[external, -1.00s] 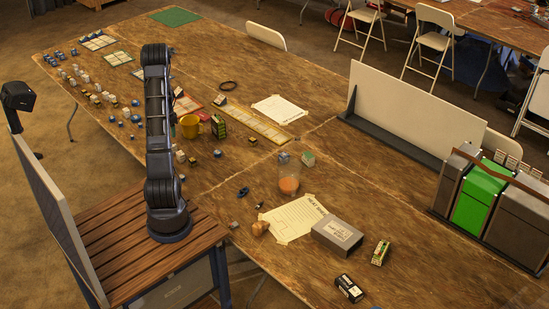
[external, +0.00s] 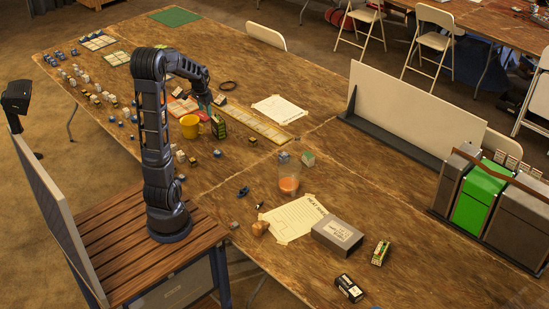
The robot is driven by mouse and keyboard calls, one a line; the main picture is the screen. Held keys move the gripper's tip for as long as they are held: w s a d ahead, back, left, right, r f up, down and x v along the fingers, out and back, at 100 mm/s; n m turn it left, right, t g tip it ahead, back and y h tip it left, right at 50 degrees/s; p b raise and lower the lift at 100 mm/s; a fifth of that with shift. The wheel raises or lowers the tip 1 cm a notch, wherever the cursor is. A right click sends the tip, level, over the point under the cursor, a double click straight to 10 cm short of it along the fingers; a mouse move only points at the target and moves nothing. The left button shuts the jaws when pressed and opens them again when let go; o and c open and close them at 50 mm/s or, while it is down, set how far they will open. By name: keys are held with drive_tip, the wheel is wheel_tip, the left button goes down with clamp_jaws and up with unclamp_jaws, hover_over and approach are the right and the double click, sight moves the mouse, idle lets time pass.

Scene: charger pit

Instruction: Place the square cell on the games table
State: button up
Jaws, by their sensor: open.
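The games table (external: 340,210) is a long worn wooden table with many small pieces on it. Several block-shaped items could be the square cell: a green and black block (external: 219,128) beside the yellow mug, a green and white block (external: 381,252) at the right, and a black box with a white label (external: 349,288) at the front edge. I cannot tell which one is the square cell. My gripper (external: 208,104) is open, bent down over the table just behind the yellow mug, near the green and black block. Its fingertips are small and dark here.
A yellow mug (external: 190,127) stands close to my gripper. A glass with orange liquid (external: 288,180), a grey box (external: 337,237) and a paper sheet (external: 296,218) lie nearer the front. A white upright panel (external: 420,105) and a green-fronted unit (external: 480,195) stand at the right.

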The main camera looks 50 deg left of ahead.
drive_tip(key=s+d+r, duration=0.3)
drive_tip(key=d+r, duration=0.2)
drive_tip(key=d, duration=0.4)
drive_tip(key=s+d+r+t, duration=0.1)
drive_tip(key=s+d+r, duration=0.1)
drive_tip(key=s+d, duration=0.6)
drive_tip(key=s+d+r+t, duration=0.2)
drive_tip(key=s+d+r, duration=0.1)
drive_tip(key=s+d, duration=0.5)
drive_tip(key=d, duration=0.2)
drive_tip(key=shift+s+d+r+h, duration=0.2)
drive_tip(key=shift+s+d+h, duration=0.15)
drive_tip(key=shift+d+h, duration=0.05)
